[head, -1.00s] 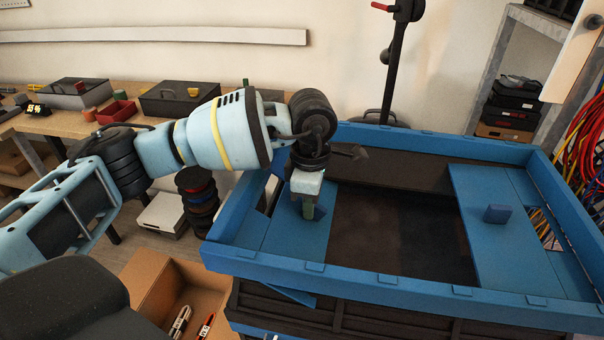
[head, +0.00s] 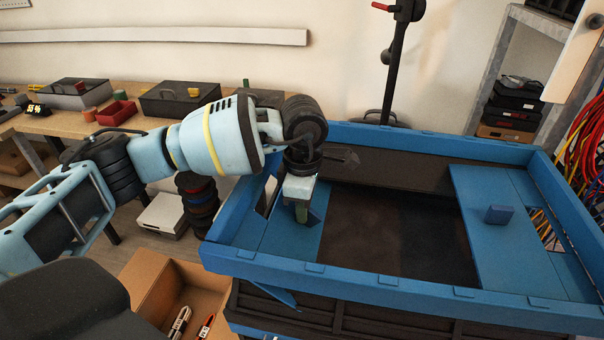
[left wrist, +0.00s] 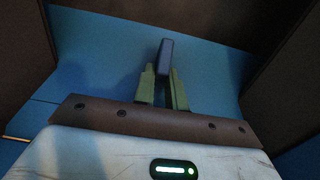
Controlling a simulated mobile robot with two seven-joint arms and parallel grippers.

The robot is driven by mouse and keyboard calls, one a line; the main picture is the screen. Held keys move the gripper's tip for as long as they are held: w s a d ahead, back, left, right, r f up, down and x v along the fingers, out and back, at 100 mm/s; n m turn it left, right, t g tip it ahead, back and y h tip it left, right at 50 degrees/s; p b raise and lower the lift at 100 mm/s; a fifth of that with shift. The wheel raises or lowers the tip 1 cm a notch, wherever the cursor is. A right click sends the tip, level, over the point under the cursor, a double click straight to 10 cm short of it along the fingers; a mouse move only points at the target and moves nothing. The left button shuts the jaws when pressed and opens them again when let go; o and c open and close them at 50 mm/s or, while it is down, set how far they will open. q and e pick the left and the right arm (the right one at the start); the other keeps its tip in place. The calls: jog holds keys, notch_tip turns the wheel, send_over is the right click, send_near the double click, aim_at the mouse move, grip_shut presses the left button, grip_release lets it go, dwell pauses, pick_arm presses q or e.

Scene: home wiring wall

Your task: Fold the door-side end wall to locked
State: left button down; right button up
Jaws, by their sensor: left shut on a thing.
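The blue crate (head: 400,283) has an end wall at each end. The left end wall (head: 262,243) is a blue panel that slopes inside the crate, partly raised. My left gripper (head: 302,212) reaches down over it. In the left wrist view, the gripper's green fingers (left wrist: 164,92) are shut on a small blue-grey tab (left wrist: 164,57) on the blue panel (left wrist: 215,75). The right end wall (head: 490,250) lies flat inward, with a dark blue tab (head: 497,214) standing on it. I cannot tell from the picture which end is the door side. My right gripper is not in view.
A cardboard box (head: 150,290) with tools stands on the floor left of the crate. A workbench (head: 60,122) with cases runs along the back wall. A metal shelf (head: 490,75) and hanging coloured cables (head: 582,145) are at the right. The crate's middle is open and dark.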

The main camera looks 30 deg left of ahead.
aim_at(290, 210)
pick_arm(q)
jog(key=shift+a+f, duration=0.2)
jog(key=shift+a, duration=0.2)
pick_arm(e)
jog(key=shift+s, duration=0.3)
pick_arm(q)
jog(key=shift+a, duration=0.1)
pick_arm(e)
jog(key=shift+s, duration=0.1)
pick_arm(q)
jog(key=shift+s+a+f, duration=0.2)
jog(key=shift+a+f, duration=0.2)
jog(key=shift+a, duration=0.15)
jog(key=shift+a+f, duration=0.1)
jog(key=shift+a, duration=0.15)
jog(key=shift+s, duration=0.1)
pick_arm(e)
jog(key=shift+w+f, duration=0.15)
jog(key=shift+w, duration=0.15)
